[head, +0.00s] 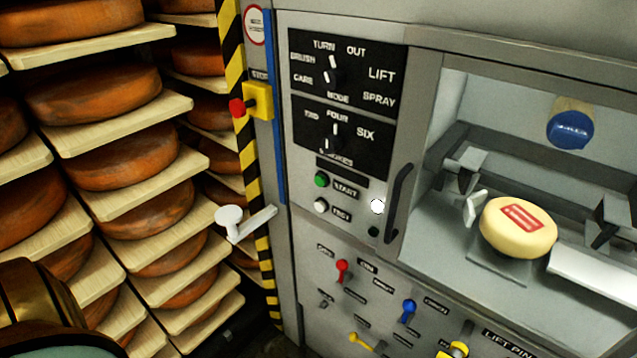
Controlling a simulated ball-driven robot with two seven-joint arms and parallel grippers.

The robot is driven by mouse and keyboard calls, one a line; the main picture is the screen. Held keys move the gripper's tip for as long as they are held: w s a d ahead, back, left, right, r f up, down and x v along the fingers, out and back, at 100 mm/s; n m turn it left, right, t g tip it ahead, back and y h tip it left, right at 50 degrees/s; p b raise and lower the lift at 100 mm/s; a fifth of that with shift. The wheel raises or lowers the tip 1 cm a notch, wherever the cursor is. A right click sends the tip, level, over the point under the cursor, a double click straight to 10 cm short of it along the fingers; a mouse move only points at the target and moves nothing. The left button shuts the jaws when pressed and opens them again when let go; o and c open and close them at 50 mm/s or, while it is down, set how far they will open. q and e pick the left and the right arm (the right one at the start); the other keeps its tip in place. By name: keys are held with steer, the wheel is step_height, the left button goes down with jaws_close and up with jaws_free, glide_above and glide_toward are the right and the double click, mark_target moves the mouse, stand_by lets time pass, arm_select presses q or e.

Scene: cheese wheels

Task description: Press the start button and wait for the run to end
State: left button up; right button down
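The green start button (320,180) sits on the grey machine panel (345,250), left of a label reading START. Nothing touches it. A white button (320,206) is just below it, with a label too blurred to read surely. A round white lamp (377,206) looks bright to their right, and a small dark round part (373,232) is below it. A pale yellow cheese wheel with a red label (519,228) lies in the machine's bay at the right. Neither of my grippers shows; only a brass-coloured part, probably of my arm, is at the lower left.
Two dials, an upper one (333,70) and a lower one (335,137), are on black plates. A red stop button (237,108) on a yellow box and a white lever (235,220) stick out left. Shelves of cheese wheels (95,95) fill the left. A dark handle (399,203) borders the bay.

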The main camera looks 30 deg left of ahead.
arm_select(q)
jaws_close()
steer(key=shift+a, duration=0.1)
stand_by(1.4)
